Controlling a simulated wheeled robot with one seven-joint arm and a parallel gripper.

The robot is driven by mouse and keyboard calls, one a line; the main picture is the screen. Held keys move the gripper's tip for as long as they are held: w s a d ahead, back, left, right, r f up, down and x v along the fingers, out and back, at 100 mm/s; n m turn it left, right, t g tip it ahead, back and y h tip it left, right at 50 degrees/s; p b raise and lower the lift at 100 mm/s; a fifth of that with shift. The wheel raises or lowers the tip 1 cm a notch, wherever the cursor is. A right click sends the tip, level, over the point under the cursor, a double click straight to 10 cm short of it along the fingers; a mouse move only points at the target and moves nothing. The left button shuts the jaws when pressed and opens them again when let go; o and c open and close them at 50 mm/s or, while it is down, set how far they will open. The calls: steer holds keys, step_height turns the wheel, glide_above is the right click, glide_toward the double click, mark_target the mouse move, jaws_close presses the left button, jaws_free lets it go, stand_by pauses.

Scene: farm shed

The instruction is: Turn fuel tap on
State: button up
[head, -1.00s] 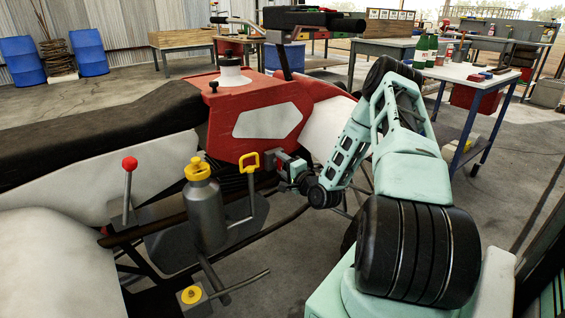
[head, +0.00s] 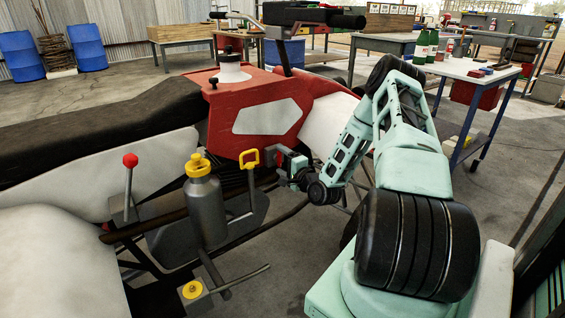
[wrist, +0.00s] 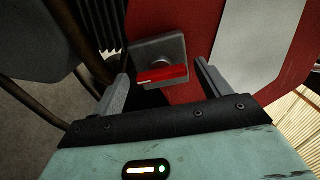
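The fuel tap is a red bar-shaped lever (wrist: 163,75) on a round hub, on a square grey plate (wrist: 172,48) fixed to the red side of the motor vehicle (head: 255,140). In the wrist view the lever lies nearly level across the plate, its right end slightly higher. My gripper (wrist: 161,76) is open, with one finger at each side of the lever. I cannot tell whether either finger touches it. In the head view my gripper (head: 283,160) is at the vehicle's side and largely hides the tap.
A pipe (head: 275,225) runs below. A work table (head: 465,72) stands at the right. Open floor lies between.

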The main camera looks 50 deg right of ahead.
steer(key=p+v, duration=0.1)
steer(key=v, duration=1.6)
steer(key=shift+s+p, duration=0.25)
steer(key=shift+p, duration=0.15)
steer(key=shift+d, duration=0.1)
